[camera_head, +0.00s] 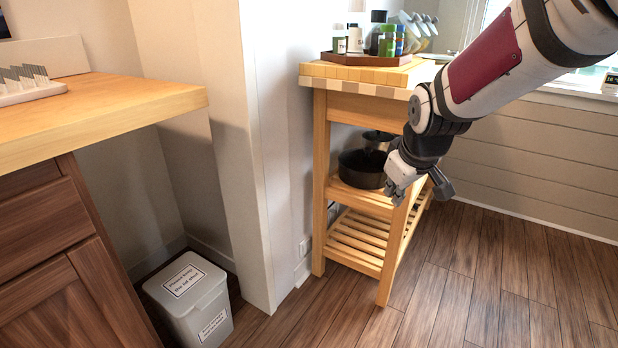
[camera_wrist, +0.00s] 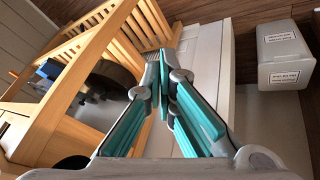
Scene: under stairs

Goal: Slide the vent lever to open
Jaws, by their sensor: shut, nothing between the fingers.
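I cannot make out a vent or its lever in either view. My gripper (camera_head: 398,192) hangs at the end of the arm in front of the wooden cart in the head view. In the wrist view my gripper (camera_wrist: 164,62) has its two teal-padded fingers brought together at the tips, with nothing between them. It is apart from the cart and the wall, as far as I can tell.
A wooden cart (camera_head: 320,180) holds jars on top and a dark pot (camera_head: 362,168) on its shelf. A lidded grey bin (camera_head: 190,300) stands on the floor by the wooden counter (camera_head: 100,110). The bin (camera_wrist: 284,55) also shows in the wrist view. Floor at right is clear.

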